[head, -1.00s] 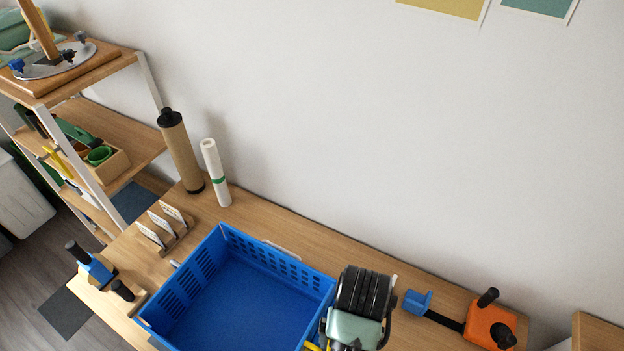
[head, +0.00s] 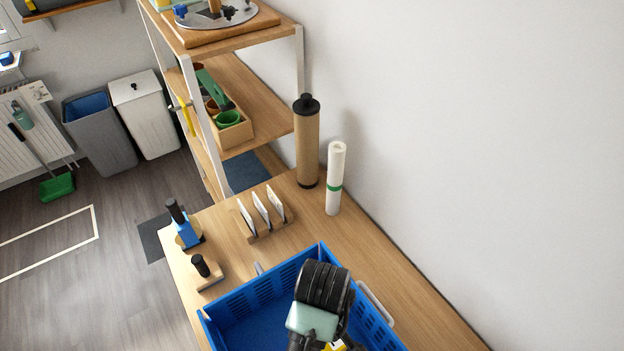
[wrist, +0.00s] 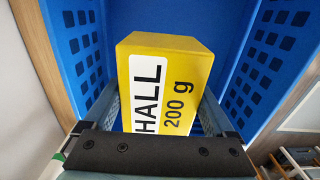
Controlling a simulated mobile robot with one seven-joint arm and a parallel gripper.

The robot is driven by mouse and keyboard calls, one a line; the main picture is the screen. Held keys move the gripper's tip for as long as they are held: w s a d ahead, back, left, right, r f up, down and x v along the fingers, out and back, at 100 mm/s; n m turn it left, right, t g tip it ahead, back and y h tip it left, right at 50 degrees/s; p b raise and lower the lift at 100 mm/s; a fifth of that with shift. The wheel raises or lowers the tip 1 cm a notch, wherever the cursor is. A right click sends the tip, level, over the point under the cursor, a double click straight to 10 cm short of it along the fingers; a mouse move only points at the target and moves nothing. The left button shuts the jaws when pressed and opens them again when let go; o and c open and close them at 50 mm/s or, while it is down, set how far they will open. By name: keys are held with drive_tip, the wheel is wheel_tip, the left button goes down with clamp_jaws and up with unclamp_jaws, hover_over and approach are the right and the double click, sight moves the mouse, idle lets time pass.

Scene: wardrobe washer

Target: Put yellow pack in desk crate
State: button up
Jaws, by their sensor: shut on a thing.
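The yellow pack (wrist: 170,85), labelled "HALL 200 g", is between the fingers of my gripper (wrist: 158,112) in the wrist view. My gripper is shut on it. A small bit of yellow (head: 334,346) shows below my arm in the head view. The blue desk crate (head: 232,300) stands on the desk, and its slotted walls also show around the pack in the wrist view (wrist: 80,50). The pack is over or inside the crate; I cannot tell if it touches the floor. My arm hides part of the crate in the head view.
The wooden desk (head: 400,275) runs along the wall. A card rack (head: 268,228), a brown cylinder (head: 307,145) and a white roll (head: 334,180) stand beyond the crate. A shelf (head: 262,90) stands behind.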

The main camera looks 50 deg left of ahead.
wheel_tip(320, 180, down, 14)
drive_tip(key=b, duration=0.3)
drive_tip(key=shift+f+b, duration=0.1)
drive_tip(key=shift+b, duration=0.3)
drive_tip(key=shift+f, duration=0.15)
drive_tip(key=o, duration=1.3)
drive_tip(key=shift+c, duration=0.2)
wheel_tip(320, 180, up, 12)
drive_tip(key=shift+r+p, duration=0.2)
drive_tip(key=shift+p, duration=0.4)
